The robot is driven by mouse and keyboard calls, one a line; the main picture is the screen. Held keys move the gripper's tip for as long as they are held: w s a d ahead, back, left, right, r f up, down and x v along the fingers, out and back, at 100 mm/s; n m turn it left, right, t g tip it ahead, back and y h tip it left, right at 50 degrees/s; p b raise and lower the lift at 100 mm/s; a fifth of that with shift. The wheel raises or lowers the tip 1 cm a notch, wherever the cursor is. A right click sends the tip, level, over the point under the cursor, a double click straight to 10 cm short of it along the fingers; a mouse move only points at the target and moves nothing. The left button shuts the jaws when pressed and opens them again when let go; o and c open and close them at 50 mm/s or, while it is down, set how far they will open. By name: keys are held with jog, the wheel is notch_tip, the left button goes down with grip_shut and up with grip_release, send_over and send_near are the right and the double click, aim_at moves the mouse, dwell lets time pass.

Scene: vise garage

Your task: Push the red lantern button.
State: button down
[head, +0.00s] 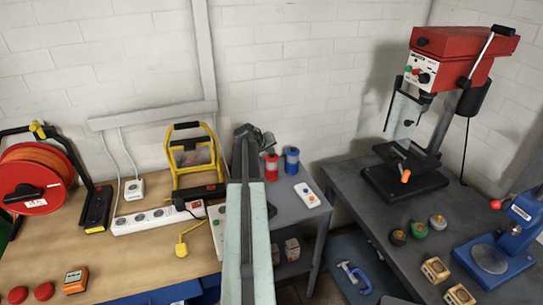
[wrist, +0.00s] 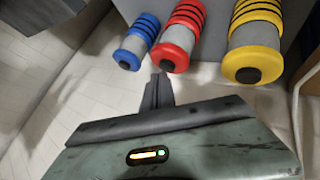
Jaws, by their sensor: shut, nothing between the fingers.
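Three banded lanterns in blue (wrist: 140,40), red (wrist: 185,30) and yellow (wrist: 256,35) show side by side in the wrist view, each with a dark round button on its end. The red lantern's button (wrist: 168,66) is just above and right of my gripper (wrist: 160,78) in the picture. My gripper is shut and empty; I cannot tell whether it touches the button. In the head view the red lantern (head: 271,170) stands beside the blue one (head: 292,160), just right of my gripper (head: 250,132). My arm likely hides the yellow lantern there.
The lanterns stand on a grey bench (head: 288,204) against the white wall. A white panel (head: 307,195) lies at its right. A yellow work light (head: 195,165) and power strip (head: 155,217) are on the left; a red drill press (head: 455,60) stands right.

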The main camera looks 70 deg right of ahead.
aim_at(271, 156)
jog(key=shift+f+b, duration=0.4)
dwell(0.5)
jog(key=shift+r+p, duration=0.9)
notch_tip(271, 156, up, 5)
jog(key=p, duration=0.5)
jog(key=shift+r, duration=0.1)
dwell(0.4)
